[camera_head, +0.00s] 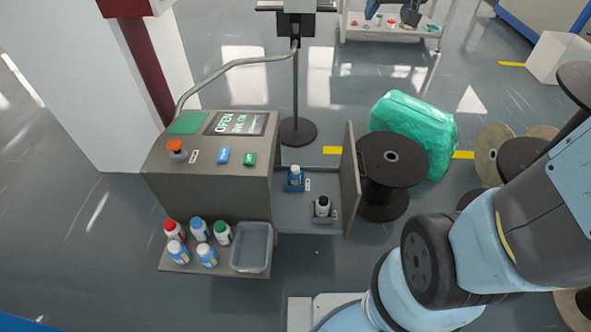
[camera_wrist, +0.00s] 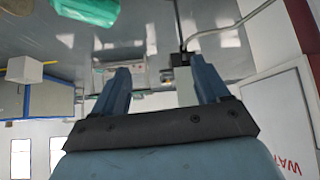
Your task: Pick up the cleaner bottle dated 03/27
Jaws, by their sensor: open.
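A white-capped bottle (camera_head: 295,175) sits in a blue holder and a dark bottle (camera_head: 322,206) in a grey holder inside the open compartment. My gripper (camera_wrist: 160,85) is open and empty in the wrist view, facing the room, away from the bottles.
A grey empty tray (camera_head: 251,248) sits right of the bottles. The cabinet door (camera_head: 350,185) stands open, with a black cable reel (camera_head: 391,175) and a green bag (camera_head: 415,125) beyond it. The cabinet top bears an orange-topped button (camera_head: 177,148) and a screen reading OPEN (camera_head: 236,123).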

